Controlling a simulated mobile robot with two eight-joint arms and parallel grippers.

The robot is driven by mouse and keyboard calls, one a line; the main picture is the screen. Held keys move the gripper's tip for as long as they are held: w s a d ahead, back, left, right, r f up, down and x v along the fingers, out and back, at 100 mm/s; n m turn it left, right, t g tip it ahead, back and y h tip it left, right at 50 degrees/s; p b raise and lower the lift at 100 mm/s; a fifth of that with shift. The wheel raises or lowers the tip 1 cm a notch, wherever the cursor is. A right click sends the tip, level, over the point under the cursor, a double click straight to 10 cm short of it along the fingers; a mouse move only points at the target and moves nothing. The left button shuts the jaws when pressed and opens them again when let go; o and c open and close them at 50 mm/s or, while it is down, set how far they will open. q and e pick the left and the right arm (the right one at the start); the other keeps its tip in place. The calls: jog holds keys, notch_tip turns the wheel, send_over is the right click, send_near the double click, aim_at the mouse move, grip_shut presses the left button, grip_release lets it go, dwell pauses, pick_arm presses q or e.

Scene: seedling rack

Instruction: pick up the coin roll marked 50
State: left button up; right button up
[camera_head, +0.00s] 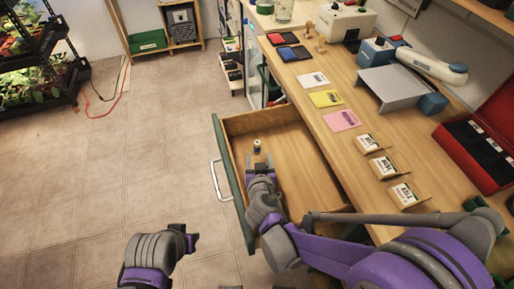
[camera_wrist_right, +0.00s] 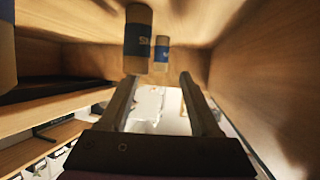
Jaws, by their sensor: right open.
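The drawer (camera_head: 229,160) under the counter is pulled open. A small upright coin roll (camera_head: 257,146) stands inside it, just beyond my right gripper (camera_head: 259,162). In the right wrist view, a brown roll with a blue band (camera_wrist_right: 138,38) is nearest; its mark is not clearly readable. A second blue-banded roll (camera_wrist_right: 161,52) shows beside it, and part of a brown cylinder (camera_wrist_right: 6,55) at the left edge. My right gripper (camera_wrist_right: 158,78) is open, its fingers apart with no roll between them. My left gripper (camera_head: 191,242) is at lower left, outside the drawer; its jaws are unclear.
The drawer's wooden walls (camera_wrist_right: 260,85) are close around the right gripper. The counter (camera_head: 309,107) at right holds coloured cards, small label stands (camera_head: 382,166), a grey stand (camera_head: 396,87) and an open red case (camera_head: 483,142). The floor at left is mostly free.

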aim_at(257, 146)
jog(key=shift+r+x, duration=0.15)
jog(key=shift+x, duration=1.4)
jog(key=shift+r+x, duration=0.15)
jog(key=shift+x, duration=1.4)
jog(key=shift+w+a, duration=0.1)
grip_shut()
